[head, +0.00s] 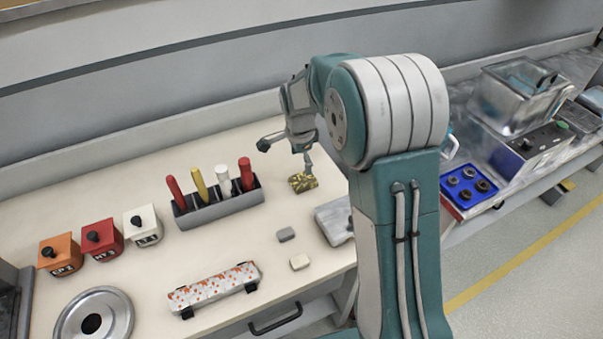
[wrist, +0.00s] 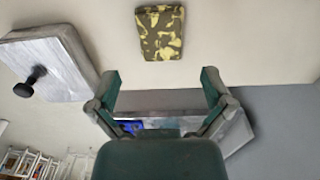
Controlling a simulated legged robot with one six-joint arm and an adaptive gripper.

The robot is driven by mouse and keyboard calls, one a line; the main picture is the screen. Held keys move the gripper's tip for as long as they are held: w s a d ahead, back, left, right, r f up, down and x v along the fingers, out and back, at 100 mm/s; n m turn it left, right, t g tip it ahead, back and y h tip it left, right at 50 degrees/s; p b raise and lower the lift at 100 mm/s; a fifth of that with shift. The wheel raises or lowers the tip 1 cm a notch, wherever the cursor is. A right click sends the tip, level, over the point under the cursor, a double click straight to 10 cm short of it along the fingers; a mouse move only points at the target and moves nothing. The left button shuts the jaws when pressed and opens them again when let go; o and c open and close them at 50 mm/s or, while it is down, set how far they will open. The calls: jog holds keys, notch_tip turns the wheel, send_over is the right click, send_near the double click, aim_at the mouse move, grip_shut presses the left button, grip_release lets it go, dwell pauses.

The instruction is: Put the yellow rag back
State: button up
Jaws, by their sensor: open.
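The yellow rag (head: 302,182), a small block-like piece with dark yellow camouflage patches, lies on the pale bench right of the tool rack. It also shows in the wrist view (wrist: 160,32), at the top centre. My gripper (wrist: 160,80) is open, its two green fingers apart with nothing between them. In the wrist view the rag lies beyond the fingertips, clear of both. In the head view one finger shows just above the rag; whether it touches cannot be told. My arm hides part of the bench.
A grey rack (head: 220,208) holds red, yellow and white handled tools. A metal plate with a black knob (wrist: 45,62) lies close by. A blue tray (head: 468,186) is at right.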

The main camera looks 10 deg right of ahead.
aim_at(301, 180)
jog(key=s+r+n+t, duration=0.3)
jog(key=s+r+n, duration=0.5)
jog(key=s+r, duration=0.7)
jog(key=s+r+n+t, duration=0.2)
jog(key=s+n, duration=0.5)
jog(key=s, duration=0.6)
jog(key=shift+d+n, duration=0.25)
jog(key=shift+n, duration=0.15)
jog(key=c, duration=0.6)
jog(key=shift+s+a, duration=0.1)
jog(key=shift+a, duration=0.05)
